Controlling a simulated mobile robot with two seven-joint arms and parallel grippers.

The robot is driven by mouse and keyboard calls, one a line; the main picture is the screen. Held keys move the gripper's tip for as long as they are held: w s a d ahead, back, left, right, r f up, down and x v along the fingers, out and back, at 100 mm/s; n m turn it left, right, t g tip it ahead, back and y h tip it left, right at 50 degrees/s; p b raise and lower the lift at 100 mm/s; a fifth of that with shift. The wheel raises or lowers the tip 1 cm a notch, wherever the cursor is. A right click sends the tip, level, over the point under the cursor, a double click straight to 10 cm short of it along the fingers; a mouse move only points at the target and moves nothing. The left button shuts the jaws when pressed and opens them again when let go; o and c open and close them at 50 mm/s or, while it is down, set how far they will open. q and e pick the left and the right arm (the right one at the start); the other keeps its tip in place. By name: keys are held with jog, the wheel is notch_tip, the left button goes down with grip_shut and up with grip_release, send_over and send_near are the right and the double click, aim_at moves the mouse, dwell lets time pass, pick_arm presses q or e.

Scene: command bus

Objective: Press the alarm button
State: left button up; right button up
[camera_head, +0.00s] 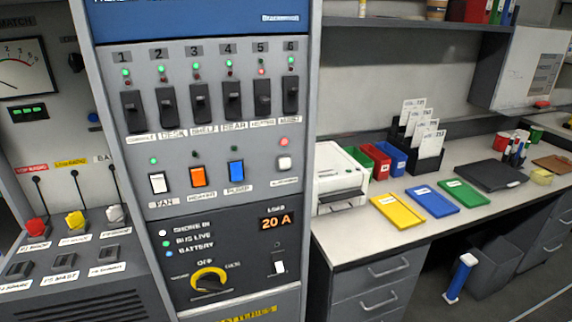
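A grey control panel (205,140) with a blue header faces me at the centre-left. A small white square button (284,163) sits at the right end of its rocker row, under a lit red lamp (283,142). The label below this button is too small to read surely, so I cannot confirm that it is the alarm button. To its left are a blue rocker (237,171) marked PUMP, an orange rocker (198,177) and a white rocker (158,183) marked FAN. Neither of my grippers is in view, and nothing covers the button.
Several black numbered switches (199,103) stand above the rockers. Red, yellow and white plugs (75,221) are on the left console. A desk (400,243) at right holds a printer (340,178) and coloured trays.

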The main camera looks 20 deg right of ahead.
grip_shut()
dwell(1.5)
